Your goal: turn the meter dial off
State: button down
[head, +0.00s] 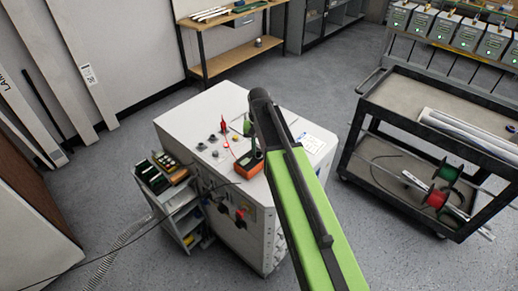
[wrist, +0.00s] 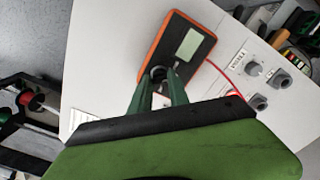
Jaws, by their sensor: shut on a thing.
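The meter is an orange-edged multimeter (wrist: 190,40) with a pale screen, lying on top of the white cabinet. In the wrist view its round dial (wrist: 158,73) sits between the tips of my gripper (wrist: 160,82). The green fingers are shut on the dial; its pointer setting is too small and partly covered to read. In the head view the meter (head: 249,164) shows beside my green arm, and my gripper (head: 252,140) is partly hidden behind the arm's dark end.
The white cabinet (head: 190,122) has grey knobs (wrist: 254,69) on top. Red leads (wrist: 217,68) run from the meter. A small tool shelf (head: 180,215) stands at the cabinet's left. A dark cart (head: 400,92) with spools stands at right. Grey floor between is clear.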

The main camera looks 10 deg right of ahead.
jog(key=shift+n, duration=1.7)
jog(key=c, duration=1.2)
grip_release()
jog(key=shift+c, duration=0.2)
jog(key=shift+r, duration=0.1)
notch_tip(320, 180, up, 17)
jog(key=p, duration=1.7)
